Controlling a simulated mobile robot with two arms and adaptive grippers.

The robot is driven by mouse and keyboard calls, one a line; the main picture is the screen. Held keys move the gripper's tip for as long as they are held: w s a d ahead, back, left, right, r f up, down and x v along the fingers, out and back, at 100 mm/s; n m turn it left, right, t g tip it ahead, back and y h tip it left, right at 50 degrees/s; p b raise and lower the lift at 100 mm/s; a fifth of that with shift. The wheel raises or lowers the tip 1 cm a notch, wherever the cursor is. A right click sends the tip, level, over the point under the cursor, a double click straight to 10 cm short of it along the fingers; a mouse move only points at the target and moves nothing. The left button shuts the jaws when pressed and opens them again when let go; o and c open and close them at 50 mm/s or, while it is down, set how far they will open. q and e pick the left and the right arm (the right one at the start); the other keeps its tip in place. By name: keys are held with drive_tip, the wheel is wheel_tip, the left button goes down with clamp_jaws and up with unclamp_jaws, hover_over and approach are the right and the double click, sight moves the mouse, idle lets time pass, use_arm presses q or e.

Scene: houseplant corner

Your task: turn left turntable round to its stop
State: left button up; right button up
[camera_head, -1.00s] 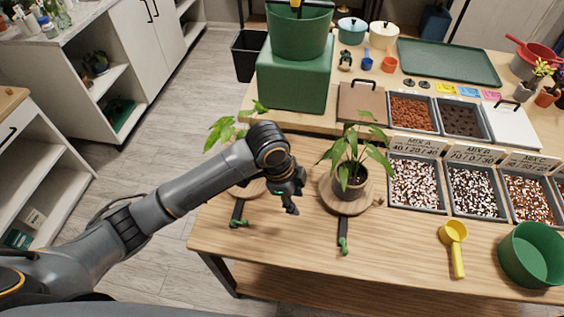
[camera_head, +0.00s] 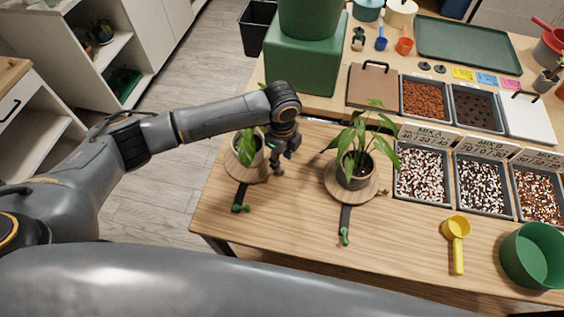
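The left turntable (camera_head: 233,170) is a round wooden disc near the table's left edge. It bears a leafy plant (camera_head: 247,148) in a pot, partly hidden by my arm. A dark bar with a green end (camera_head: 240,208) reaches from this turntable toward the front. My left gripper (camera_head: 277,171) points down just right of the left turntable, close to its rim. Whether it touches the rim, and whether its fingers are open, I cannot tell. The right turntable (camera_head: 370,192) bears another potted plant (camera_head: 356,165) and has a similar bar (camera_head: 345,228). My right gripper is not in view.
Mix trays (camera_head: 421,190) stand right of the right turntable. A yellow scoop (camera_head: 456,230) and a green pot (camera_head: 532,256) are at the front right. A green block (camera_head: 303,65) stands behind the left turntable. The table's front left is clear.

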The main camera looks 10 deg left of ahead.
sight(282, 168)
use_arm(q)
drive_tip(key=shift+f, duration=2.05)
clamp_jaws()
